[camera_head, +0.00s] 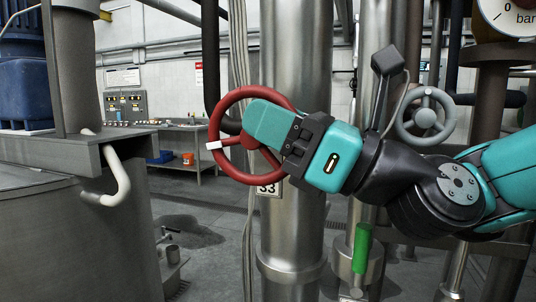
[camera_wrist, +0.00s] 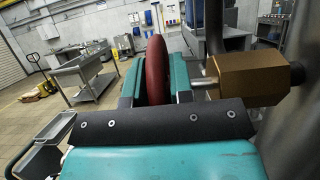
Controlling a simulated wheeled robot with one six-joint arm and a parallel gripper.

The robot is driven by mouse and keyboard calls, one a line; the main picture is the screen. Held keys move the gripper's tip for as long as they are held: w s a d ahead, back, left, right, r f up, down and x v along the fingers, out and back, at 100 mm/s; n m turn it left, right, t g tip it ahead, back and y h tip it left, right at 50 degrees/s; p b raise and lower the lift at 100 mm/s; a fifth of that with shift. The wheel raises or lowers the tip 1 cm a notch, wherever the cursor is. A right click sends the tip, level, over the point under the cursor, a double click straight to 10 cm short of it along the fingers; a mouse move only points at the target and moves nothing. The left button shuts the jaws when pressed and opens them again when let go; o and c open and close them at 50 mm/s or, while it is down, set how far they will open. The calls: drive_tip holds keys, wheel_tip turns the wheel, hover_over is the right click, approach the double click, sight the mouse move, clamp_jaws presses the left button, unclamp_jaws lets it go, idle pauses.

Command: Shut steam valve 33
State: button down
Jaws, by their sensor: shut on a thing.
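The red handwheel (camera_head: 214,128) stands in front of a vertical steel pipe, with a white mark on the left of its rim. A partly hidden tag (camera_head: 268,189) just below it reads 33. My gripper (camera_head: 262,124) comes in from the right, its teal fingers over the wheel's upper right part. In the wrist view the red rim (camera_wrist: 156,62) stands edge-on between the two teal fingers, and my gripper (camera_wrist: 158,78) is shut on it. A brass valve body (camera_wrist: 246,76) with a stem lies just right of the fingers. The fingers hide part of the wheel.
A grey handwheel (camera_head: 427,114) sits on the right behind my arm, below a pressure gauge (camera_head: 506,14). A green handle (camera_head: 362,248) hangs beneath my arm. A grey metal tank (camera_head: 80,240) fills the lower left. A workbench (camera_head: 172,133) stands further back; in the wrist view, a steel cart (camera_wrist: 88,68) stands left.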

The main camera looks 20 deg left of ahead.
drive_tip(key=shift+b, duration=0.3)
drive_tip(key=c, duration=1)
unclamp_jaws()
drive_tip(key=shift+d+f, duration=0.1)
